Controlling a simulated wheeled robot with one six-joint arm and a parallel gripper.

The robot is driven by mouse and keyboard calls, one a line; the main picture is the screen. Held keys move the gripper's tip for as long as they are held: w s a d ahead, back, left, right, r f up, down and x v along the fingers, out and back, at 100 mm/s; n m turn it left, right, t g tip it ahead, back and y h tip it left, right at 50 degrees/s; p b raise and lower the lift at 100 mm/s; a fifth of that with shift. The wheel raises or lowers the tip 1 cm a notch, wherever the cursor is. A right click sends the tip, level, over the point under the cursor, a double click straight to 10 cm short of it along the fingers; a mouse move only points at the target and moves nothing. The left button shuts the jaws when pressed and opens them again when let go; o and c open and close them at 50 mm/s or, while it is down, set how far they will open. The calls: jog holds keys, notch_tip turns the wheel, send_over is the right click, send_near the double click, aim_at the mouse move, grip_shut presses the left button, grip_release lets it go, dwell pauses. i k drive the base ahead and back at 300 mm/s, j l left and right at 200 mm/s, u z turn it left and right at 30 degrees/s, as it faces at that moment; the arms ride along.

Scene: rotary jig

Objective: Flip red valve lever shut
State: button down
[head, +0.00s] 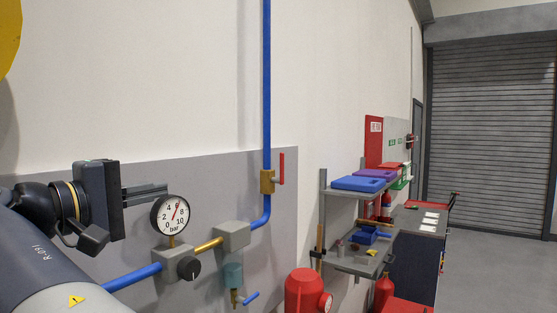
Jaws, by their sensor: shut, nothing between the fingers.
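The red valve lever (282,169) stands upright, in line with the vertical blue pipe (267,90). It sits on the right side of a brass valve body (267,182) on that pipe. My gripper (166,191) is at the left, above and just in front of the pressure gauge (171,215) as seen here. Its fingers point right and are shut with nothing between them. The gripper is well left of the lever and apart from it.
A regulator with a black knob (189,268) and a grey filter block (233,236) sit on the pipe below. A shelf (345,192) with coloured boxes and a red tank (305,291) stand to the right. Open floor (480,270) lies at far right.

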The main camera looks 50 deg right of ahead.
aim_at(282, 169)
jog(key=l, duration=0.45)
jog(key=i+l, duration=0.15)
jog(key=l, duration=0.7)
jog(key=i, duration=0.05)
